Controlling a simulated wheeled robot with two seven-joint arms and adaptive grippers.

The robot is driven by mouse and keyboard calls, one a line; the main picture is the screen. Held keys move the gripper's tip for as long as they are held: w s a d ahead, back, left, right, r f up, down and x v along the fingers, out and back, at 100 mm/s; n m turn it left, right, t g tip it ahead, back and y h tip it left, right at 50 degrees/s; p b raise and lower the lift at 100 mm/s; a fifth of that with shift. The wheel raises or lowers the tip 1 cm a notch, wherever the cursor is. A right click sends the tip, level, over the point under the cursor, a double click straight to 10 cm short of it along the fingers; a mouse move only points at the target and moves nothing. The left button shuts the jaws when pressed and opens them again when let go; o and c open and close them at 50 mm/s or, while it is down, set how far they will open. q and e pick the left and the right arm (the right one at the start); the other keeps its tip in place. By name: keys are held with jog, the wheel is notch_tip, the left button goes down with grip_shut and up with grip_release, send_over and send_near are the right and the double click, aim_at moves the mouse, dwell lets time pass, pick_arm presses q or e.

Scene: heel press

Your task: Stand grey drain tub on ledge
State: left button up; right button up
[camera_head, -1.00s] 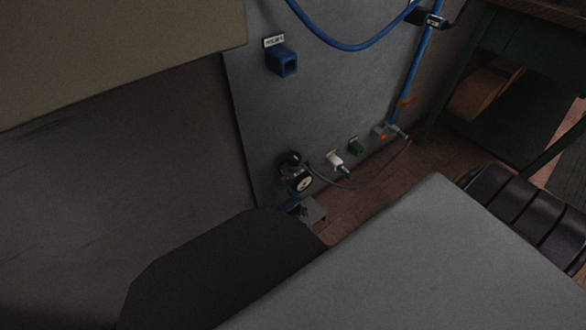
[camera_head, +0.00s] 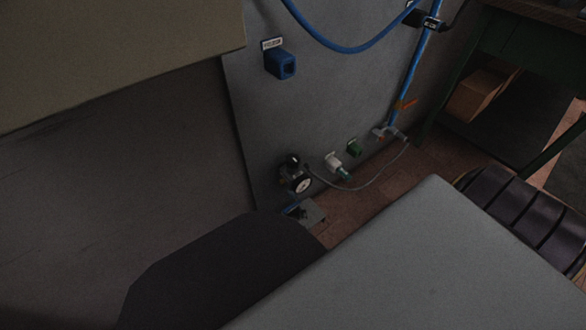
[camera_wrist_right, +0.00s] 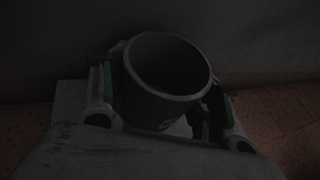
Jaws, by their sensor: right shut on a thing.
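In the right wrist view the grey drain tub (camera_wrist_right: 155,108) is a round, open-topped cup, with its dark inside facing the camera and a small label low on its side. My right gripper (camera_wrist_right: 163,85) has a finger on each side of the tub and is shut on it. A pale flat surface (camera_wrist_right: 72,95) shows behind and left of the tub; I cannot tell whether it is the ledge or whether the tub touches it. In the head view I cannot make out the tub or the right gripper's fingers. My left gripper is in neither view.
A blue hose (camera_head: 345,43) hangs above. A green bench (camera_head: 515,50) stands right.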

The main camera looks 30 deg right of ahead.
jog(key=o, duration=1)
jog(key=shift+f, duration=0.1)
jog(key=shift+r, duration=0.35)
jog(key=shift+s+a, duration=0.1)
